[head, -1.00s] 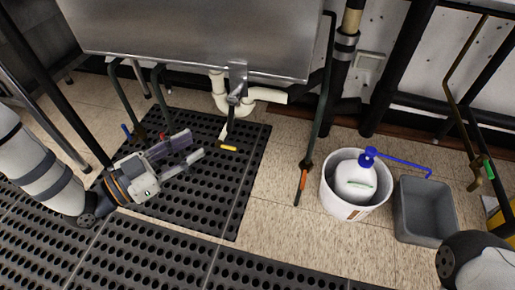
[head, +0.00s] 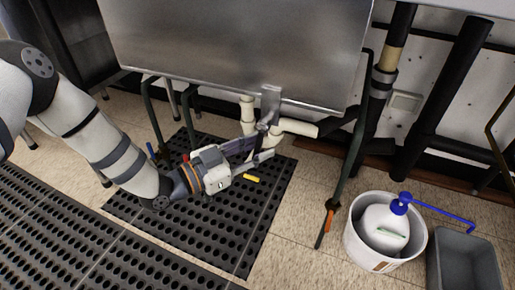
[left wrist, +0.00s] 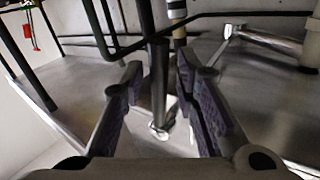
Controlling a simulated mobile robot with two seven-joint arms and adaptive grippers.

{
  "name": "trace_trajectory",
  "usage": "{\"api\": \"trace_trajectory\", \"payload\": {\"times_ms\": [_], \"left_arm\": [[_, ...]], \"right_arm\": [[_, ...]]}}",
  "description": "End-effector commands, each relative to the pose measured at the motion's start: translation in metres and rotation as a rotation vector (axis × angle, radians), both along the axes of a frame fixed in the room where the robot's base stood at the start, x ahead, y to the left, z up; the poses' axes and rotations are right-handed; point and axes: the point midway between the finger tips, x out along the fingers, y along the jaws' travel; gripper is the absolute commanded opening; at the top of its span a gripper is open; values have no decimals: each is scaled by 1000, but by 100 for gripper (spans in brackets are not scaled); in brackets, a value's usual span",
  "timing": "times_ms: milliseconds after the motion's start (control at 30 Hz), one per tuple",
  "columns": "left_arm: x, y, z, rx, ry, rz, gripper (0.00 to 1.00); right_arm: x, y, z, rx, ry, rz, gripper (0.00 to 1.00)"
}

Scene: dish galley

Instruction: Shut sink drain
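The sink drain's lever (head: 262,126) hangs below the metal sink, by the cream drain pipes (head: 248,115). Its yellow-tipped handle (head: 251,179) points down toward the mat. My left gripper (head: 258,151) is under the sink at this lever, fingers apart on either side of it. In the left wrist view, a dark rod (left wrist: 158,85) stands between the open fingers (left wrist: 159,68), with gaps beside it. The fingers hide part of the lever in the head view. My right gripper is out of view.
A metal sink (head: 235,50) overhangs the work area. Blue (head: 151,150) and orange (head: 328,219) handles hang on pipes either side. A white bucket (head: 360,250) holding a jug (head: 385,226) and a grey bin (head: 465,262) stand right. A perforated black mat (head: 225,230) covers the floor.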

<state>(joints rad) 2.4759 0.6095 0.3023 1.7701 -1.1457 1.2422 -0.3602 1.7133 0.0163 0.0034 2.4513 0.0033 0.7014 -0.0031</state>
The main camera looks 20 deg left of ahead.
Motion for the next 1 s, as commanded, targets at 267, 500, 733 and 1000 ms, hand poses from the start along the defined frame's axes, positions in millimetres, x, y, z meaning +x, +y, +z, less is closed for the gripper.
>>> {"api": "trace_trajectory", "payload": {"times_ms": [267,500,733,1000], "left_arm": [[0,0,-1,0,1,0,0],[-1,2,2,26,0,0,0],[-1,8,10,150,-7,-3,0],[0,23,19,395,-15,-3,0]], "right_arm": [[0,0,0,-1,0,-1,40],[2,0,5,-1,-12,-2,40],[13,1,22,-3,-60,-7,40],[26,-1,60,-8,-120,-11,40]]}}
